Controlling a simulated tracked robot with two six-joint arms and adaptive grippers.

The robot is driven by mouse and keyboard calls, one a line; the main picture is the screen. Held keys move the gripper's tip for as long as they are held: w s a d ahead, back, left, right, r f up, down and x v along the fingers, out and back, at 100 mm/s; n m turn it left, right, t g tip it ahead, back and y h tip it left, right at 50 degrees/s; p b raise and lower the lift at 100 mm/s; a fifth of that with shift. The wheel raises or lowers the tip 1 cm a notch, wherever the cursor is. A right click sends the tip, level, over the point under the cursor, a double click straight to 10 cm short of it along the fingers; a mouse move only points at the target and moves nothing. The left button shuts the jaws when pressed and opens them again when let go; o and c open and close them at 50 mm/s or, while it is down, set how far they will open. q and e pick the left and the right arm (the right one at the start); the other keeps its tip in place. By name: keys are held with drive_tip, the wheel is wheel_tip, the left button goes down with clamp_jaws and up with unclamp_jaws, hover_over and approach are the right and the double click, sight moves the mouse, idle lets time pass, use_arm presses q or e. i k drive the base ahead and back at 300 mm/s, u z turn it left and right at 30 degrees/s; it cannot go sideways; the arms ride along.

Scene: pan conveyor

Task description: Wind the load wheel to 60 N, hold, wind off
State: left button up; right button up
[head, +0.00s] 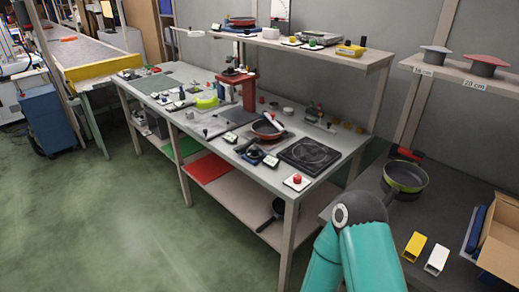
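A red upright stand (250,92) rises from the middle of the long grey workbench, with dark parts around its top. I cannot make out a load wheel or a force reading for certain at this size. A red pan (267,130) sits on the bench in front of the stand. A small dark device with blue parts (254,154) is near the front edge. A teal link of my own arm shows at the lower right, but neither of my grippers is in view.
A black square hotplate (309,155) and a red button box (297,181) are at the bench's right end. A green-rimmed pan (405,177) is on the right-hand table, near yellow (414,246) and white (437,260) blocks. The green floor (110,215) at front left is clear.

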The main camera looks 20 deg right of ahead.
sight(255, 150)
drive_tip(key=z, duration=0.1)
drive_tip(key=i, duration=1)
drive_tip(key=u, duration=0.1)
